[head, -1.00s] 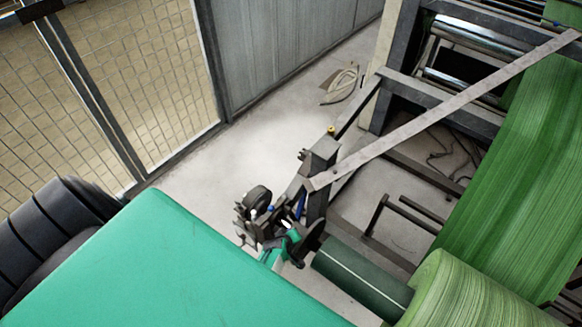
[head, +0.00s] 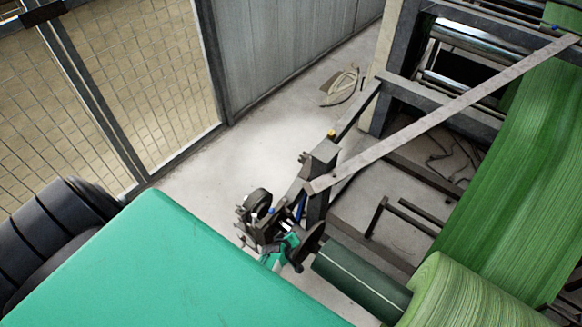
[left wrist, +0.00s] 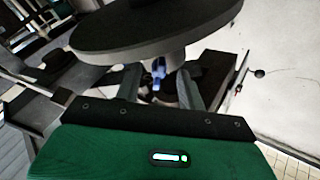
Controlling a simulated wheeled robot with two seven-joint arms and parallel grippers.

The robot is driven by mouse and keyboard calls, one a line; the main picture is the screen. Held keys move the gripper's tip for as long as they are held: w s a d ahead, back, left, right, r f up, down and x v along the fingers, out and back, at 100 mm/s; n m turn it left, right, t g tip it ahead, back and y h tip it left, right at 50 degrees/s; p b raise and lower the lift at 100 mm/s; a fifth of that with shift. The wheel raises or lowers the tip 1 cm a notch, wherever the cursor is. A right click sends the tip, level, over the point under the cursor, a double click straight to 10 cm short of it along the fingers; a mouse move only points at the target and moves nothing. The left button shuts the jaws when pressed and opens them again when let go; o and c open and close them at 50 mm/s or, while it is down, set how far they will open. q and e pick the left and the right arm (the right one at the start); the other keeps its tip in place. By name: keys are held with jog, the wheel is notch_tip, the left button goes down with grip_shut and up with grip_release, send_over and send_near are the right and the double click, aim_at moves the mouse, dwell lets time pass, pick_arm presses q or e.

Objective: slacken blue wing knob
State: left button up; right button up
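The blue wing knob (left wrist: 158,70) shows in the left wrist view, below a large dark disc (left wrist: 150,28). It lies between the two grey fingers of my left gripper (left wrist: 160,88), with gaps seen on both sides. The gripper is open around it, and I see no firm contact. In the head view my left gripper (head: 286,244) is small at the bracket beside the roll end, and its fingertips are hard to make out. Small blue parts (head: 300,207) show there; I cannot tell which is the knob. My right gripper is in neither view.
A dark green roller (head: 358,275) and a green film roll (head: 465,298) lie right of the bracket. A flat grey bar (head: 440,115) crosses above the machine frame. A mesh fence (head: 150,70) stands at left.

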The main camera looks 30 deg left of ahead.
pick_arm(q)
jog(key=p+v, duration=0.9)
jog(key=v, duration=0.3)
dwell(0.3)
